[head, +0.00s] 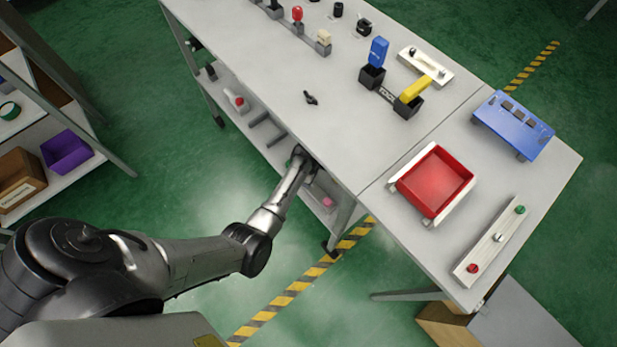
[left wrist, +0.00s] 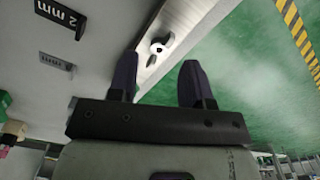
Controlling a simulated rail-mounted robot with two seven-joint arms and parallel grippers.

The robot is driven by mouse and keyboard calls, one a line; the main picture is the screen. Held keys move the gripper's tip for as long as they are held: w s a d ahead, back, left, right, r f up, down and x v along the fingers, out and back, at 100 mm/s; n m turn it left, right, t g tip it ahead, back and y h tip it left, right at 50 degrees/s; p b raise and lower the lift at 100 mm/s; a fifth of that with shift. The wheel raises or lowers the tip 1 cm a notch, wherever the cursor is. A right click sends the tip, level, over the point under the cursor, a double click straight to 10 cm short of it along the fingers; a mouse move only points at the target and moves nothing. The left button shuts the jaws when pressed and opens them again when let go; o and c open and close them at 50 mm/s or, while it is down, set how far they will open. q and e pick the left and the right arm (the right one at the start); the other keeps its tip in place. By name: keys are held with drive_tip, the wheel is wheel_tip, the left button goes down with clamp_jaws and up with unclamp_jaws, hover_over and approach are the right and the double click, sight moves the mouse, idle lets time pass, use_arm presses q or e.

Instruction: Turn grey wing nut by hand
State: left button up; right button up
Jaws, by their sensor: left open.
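A grey wing nut (left wrist: 158,46) with a pale centre sits on a light metal strip (left wrist: 176,28) in the left wrist view. My left gripper (left wrist: 160,70) is open, with its two dark fingers apart and nothing between them. The wing nut is just beyond the fingertips, roughly in line with the gap. In the head view my left gripper (head: 301,155) is at the front edge of the workbench, its fingers not clearly seen. The grey wing nut cannot be made out there. My right gripper is not in view.
On the bench (head: 270,75) lies a small dark winged piece (head: 311,97). Blue (head: 378,51) and yellow (head: 416,89) levers stand farther right, near a red tray (head: 435,181). A lower shelf (head: 250,120) holds small items under the bench. Open floor lies in front.

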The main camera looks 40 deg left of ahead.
use_arm(q)
drive_tip(key=shift+f+b, duration=0.6)
drive_tip(key=shift+f, duration=0.9)
clamp_jaws()
